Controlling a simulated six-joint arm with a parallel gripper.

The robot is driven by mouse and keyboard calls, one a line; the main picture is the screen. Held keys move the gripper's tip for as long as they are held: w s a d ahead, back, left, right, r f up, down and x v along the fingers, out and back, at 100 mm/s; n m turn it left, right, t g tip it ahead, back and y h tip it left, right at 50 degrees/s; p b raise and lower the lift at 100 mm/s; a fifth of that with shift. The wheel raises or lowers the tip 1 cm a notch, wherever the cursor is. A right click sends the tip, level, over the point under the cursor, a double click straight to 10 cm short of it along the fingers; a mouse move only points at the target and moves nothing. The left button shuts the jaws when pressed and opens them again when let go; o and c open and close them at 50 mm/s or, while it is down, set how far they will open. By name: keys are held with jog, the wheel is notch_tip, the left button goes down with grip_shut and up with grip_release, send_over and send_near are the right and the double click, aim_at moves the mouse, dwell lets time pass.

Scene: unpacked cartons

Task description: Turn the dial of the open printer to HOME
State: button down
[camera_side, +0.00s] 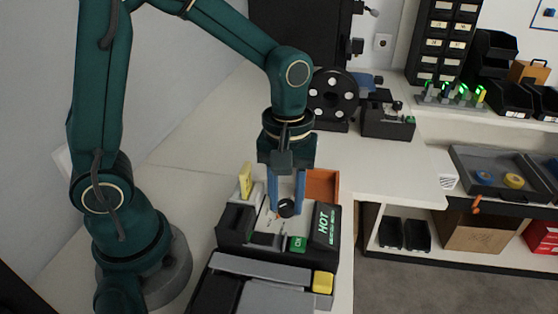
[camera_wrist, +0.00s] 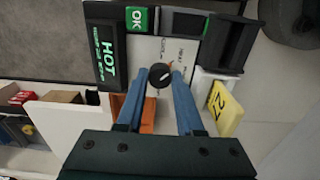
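The open printer (camera_side: 235,258) stands on the bench, with a light panel, a green OK key (camera_side: 298,244) and a dark HOT display (camera_side: 324,226). Its dial (camera_side: 286,208) is a round black knob with a pale mark; it also shows in the wrist view (camera_wrist: 160,75). Small labels lie around the dial, too small to read surely. My gripper (camera_side: 286,206) points down with one blue finger on either side of the dial. The fingertips are very close to the knob's edges; I cannot tell if they touch it. In the wrist view my gripper (camera_wrist: 160,77) frames the knob.
A yellow tag (camera_side: 246,180) stands behind the printer, and an orange bin (camera_side: 322,185) is close behind my gripper. A yellow block (camera_side: 322,282) is at the printer's front right. A black spool (camera_side: 333,96) stands farther back. The bench left of the spool is clear.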

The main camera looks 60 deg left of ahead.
aim_at(286, 204)
jog(key=shift+m, duration=0.3)
jog(key=m, duration=0.3)
jog(key=shift+m, duration=0.3)
jog(key=shift+w+m, duration=0.1)
jog(key=shift+m, duration=2.1)
jog(key=shift+r, duration=0.1)
jog(key=c, duration=0.5)
grip_release()
jog(key=shift+c, duration=0.2)
jog(key=shift+r, duration=2.55)
